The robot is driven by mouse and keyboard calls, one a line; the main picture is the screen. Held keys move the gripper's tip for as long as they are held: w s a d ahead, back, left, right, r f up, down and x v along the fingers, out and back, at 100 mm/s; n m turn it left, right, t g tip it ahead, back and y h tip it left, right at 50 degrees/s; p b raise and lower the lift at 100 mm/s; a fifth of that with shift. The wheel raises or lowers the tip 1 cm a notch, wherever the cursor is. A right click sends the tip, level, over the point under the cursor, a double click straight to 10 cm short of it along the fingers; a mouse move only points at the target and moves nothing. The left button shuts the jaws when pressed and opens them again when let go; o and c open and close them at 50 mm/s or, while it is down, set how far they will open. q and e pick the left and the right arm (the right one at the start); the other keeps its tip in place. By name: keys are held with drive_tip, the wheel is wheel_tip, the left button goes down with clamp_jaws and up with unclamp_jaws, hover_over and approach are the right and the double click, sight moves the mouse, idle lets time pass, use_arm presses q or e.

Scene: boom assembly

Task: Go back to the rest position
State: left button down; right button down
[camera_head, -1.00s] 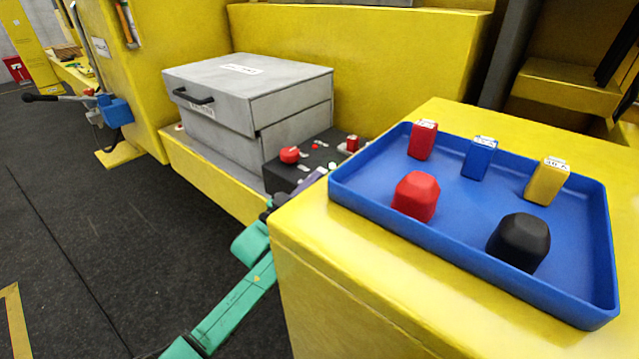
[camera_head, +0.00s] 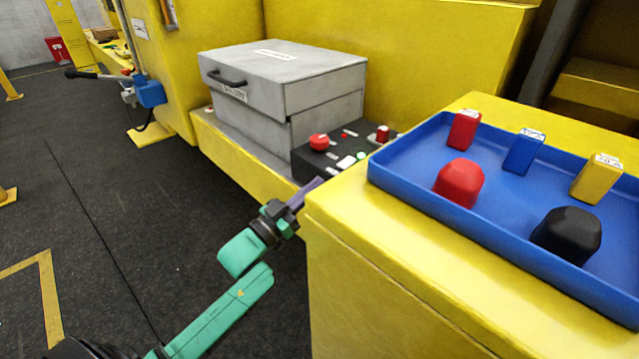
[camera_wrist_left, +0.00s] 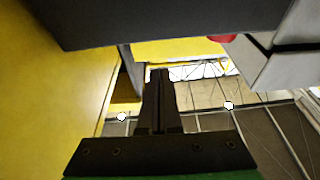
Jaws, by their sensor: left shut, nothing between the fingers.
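My left gripper (camera_head: 308,190) is on a green arm that comes in from the lower left in the head view. Its purple fingers are shut with nothing between them. It is in front of the black control box (camera_head: 335,160) and close to the left edge of the yellow block that bears the blue tray. In the left wrist view the dark fingers (camera_wrist_left: 160,100) are together in the middle. My right gripper is not in view.
A blue tray (camera_head: 400,196) on a yellow block holds red, blue and yellow blocks, a red knob-shaped piece (camera_head: 459,183) and a black one (camera_head: 567,236). A grey case (camera_head: 285,75) stands behind the control box. Dark floor (camera_head: 130,220) at left is open.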

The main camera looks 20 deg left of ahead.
use_arm(q)
drive_tip(key=shift+w, duration=0.1)
drive_tip(key=a+f+n+g+y, duration=0.1)
drive_tip(key=a+f+g+y, duration=0.1)
drive_tip(key=f, duration=0.7)
drive_tip(key=a+f+n+g+y, duration=0.1)
drive_tip(key=a+f+y, duration=0.15)
drive_tip(key=f, duration=0.75)
drive_tip(key=s+a+f+n+g+y+b, duration=0.1)
drive_tip(key=s+f+g, duration=0.3)
drive_tip(key=f, duration=0.7)
drive_tip(key=s+a+f+g+y, duration=0.1)
drive_tip(key=s+f+g+y, duration=0.1)
drive_tip(key=s+f, duration=0.6)
drive_tip(key=s+d+f+g, duration=0.1)
drive_tip(key=s+f+g, duration=0.2)
drive_tip(key=s+f, duration=0.4)
drive_tip(key=s+d+f+g, duration=0.1)
drive_tip(key=s+f+g, duration=0.2)
drive_tip(key=s+f, duration=0.4)
drive_tip(key=s+d+f+m+g, duration=0.1)
drive_tip(key=s+f+g, duration=0.2)
drive_tip(key=s+f, duration=0.4)
drive_tip(key=s, duration=0.9)
drive_tip(key=shift+d+f+g+b, duration=0.3)
drive_tip(key=shift+d+f+b, duration=0.05)
drive_tip(key=shift+d+f, duration=0.05)
drive_tip(key=shift+y, duration=0.25)
